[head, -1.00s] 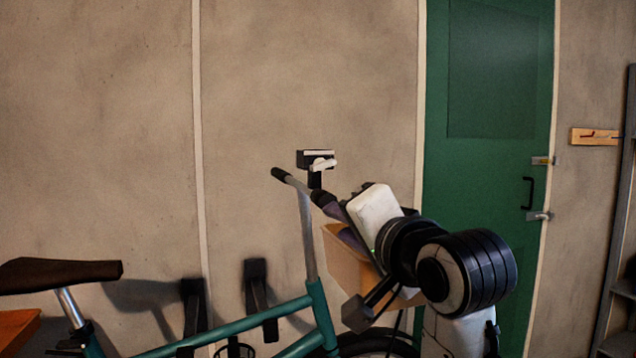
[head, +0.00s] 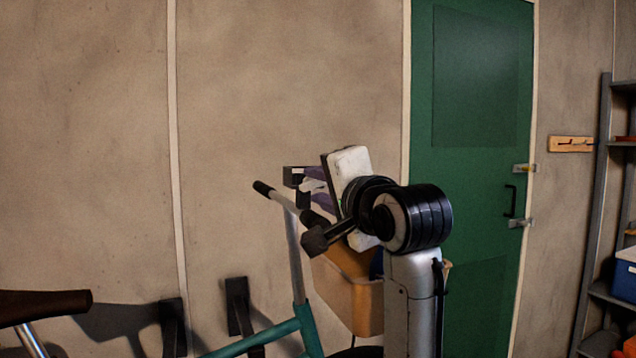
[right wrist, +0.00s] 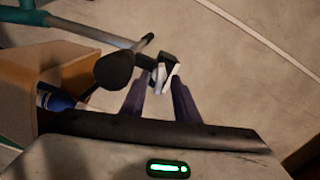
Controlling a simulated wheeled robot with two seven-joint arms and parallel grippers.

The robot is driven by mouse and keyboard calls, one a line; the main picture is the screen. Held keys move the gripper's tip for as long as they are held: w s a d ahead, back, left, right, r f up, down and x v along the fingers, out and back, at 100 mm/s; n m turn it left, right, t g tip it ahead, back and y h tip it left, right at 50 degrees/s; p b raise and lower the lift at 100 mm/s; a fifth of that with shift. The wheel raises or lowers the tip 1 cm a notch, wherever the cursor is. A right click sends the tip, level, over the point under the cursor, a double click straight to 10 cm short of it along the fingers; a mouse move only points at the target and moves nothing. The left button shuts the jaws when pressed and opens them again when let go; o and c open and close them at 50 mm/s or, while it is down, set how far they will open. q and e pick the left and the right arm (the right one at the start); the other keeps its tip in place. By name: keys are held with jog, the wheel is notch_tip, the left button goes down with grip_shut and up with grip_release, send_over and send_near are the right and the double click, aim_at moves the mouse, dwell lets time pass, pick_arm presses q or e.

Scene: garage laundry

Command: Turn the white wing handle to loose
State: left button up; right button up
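The white wing handle (head: 311,185) sits on a small black clamp block (head: 293,177) at the bicycle's handlebar. It also shows in the right wrist view (right wrist: 160,77), just beyond and between the fingertips. My right gripper (head: 308,184) has purple fingers spread apart, with one tip above and one below the handle in the head view. In the right wrist view the open gripper (right wrist: 159,84) has a tip on each side of the handle. I cannot tell whether either finger touches it. My left gripper is out of view.
The bicycle's handlebar grip (head: 263,188) is close to the handle. A tan front basket (head: 345,295) with a blue item (right wrist: 58,101) inside hangs below my right wrist. A green door (head: 470,180) and a grey shelf (head: 597,200) stand to the right.

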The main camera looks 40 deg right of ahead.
jog(key=shift+w, duration=0.35)
grip_shut()
